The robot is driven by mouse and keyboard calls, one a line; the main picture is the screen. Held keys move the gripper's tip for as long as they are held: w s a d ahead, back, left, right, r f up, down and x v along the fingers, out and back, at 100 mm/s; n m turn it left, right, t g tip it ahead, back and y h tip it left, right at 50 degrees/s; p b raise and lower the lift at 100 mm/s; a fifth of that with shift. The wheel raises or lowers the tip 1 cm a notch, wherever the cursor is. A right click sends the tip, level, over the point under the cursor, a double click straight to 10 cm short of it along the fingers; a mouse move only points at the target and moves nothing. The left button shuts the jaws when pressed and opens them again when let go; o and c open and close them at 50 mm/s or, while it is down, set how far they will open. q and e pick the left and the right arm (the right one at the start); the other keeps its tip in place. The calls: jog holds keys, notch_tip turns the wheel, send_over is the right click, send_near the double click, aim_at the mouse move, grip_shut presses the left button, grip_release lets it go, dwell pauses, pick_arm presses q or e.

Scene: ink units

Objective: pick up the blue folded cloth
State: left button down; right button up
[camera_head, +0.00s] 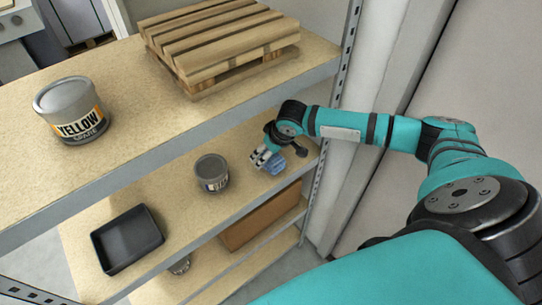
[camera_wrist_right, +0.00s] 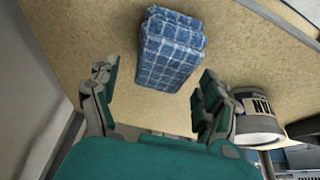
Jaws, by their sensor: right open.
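The blue folded cloth (camera_wrist_right: 170,50) has a white check pattern and lies on a shelf board. In the right wrist view it sits just beyond the fingertips and between their lines. In the head view the cloth (camera_head: 276,164) is partly hidden by my right gripper (camera_head: 262,158), which is at the cloth on the middle shelf. In the right wrist view my right gripper (camera_wrist_right: 155,95) is open, with nothing between its fingers. I cannot tell the exact gap to the cloth. My left gripper is not in view.
A grey can (camera_head: 212,172) stands left of the cloth; it also shows in the right wrist view (camera_wrist_right: 258,117). A black tray (camera_head: 127,240) lies farther left. Above are a wooden pallet (camera_head: 222,45) and a yellow-labelled can (camera_head: 72,110). A rack post (camera_head: 338,90) stands right.

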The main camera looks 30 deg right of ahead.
jog(key=shift+w+f, duration=0.2)
jog(key=shift+f, duration=0.5)
jog(key=shift+s, duration=0.1)
jog(key=shift+c, duration=0.4)
jog(key=c, duration=1.2)
jog(key=shift+o, duration=0.2)
jog(key=shift+r, duration=0.15)
jog(key=shift+r, duration=0.3)
notch_tip(320, 180, up, 2)
jog(key=shift+r+b, duration=0.1)
jog(key=shift+b, duration=0.5)
jog(key=s+a+r+b, duration=0.1)
jog(key=s+a, duration=0.2)
jog(key=s, duration=0.4)
jog(key=s+a+r+b, duration=0.1)
jog(key=s+a+b, duration=0.1)
jog(key=s, duration=0.5)
jog(key=shift+s+a, duration=0.4)
jog(key=shift+a, duration=0.1)
